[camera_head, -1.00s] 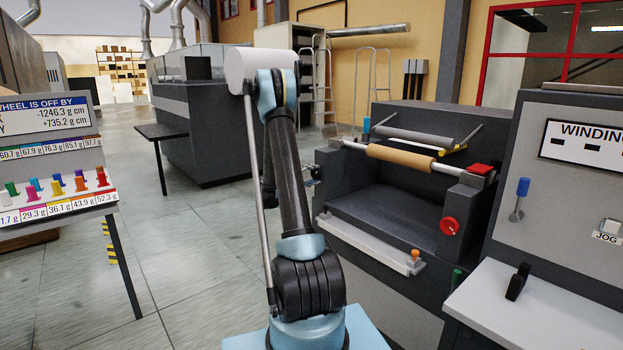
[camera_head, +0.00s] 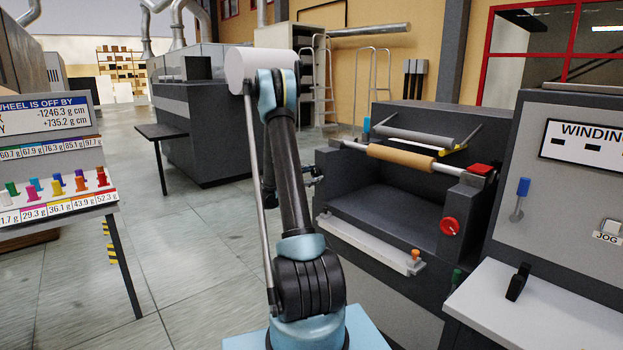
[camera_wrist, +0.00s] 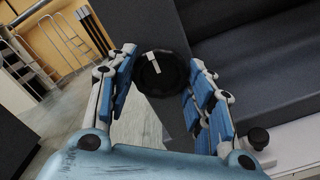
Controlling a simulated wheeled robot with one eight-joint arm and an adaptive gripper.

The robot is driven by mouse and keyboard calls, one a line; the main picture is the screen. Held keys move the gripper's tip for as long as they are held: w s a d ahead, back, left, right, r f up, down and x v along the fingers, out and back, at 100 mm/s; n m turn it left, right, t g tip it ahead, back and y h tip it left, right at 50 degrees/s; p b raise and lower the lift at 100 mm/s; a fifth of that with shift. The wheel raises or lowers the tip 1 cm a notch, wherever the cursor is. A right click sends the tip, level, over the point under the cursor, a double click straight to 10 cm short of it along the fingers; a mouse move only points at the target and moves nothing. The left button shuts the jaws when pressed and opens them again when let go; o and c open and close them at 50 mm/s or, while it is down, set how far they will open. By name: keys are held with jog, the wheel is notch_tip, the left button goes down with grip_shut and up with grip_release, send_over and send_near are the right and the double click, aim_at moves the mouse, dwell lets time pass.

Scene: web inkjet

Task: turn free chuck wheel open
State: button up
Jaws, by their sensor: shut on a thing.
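A round black wheel (camera_wrist: 168,84) with a white mark on its face shows in the wrist view, at the front of a dark machine. My gripper (camera_wrist: 160,68) has its blue-padded fingers on the left and right sides of this wheel and is shut on it. The finger contacts are partly hard to see. In the head view my own arm hides most of the gripper and the wheel; only small dark parts show beside the arm, at the machine's left end.
The dark winding machine (camera_head: 385,210) carries a brown roll (camera_head: 400,158) and has a red knob (camera_head: 450,227) on its front. A control panel (camera_head: 570,190) stands at right. A weight stand (camera_head: 50,160) is at left. Grey floor between is clear.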

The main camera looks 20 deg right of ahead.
jog(key=shift+n, duration=0.4)
jog(key=o, duration=1.1)
jog(key=shift+c, duration=0.2)
jog(key=v, duration=1.2)
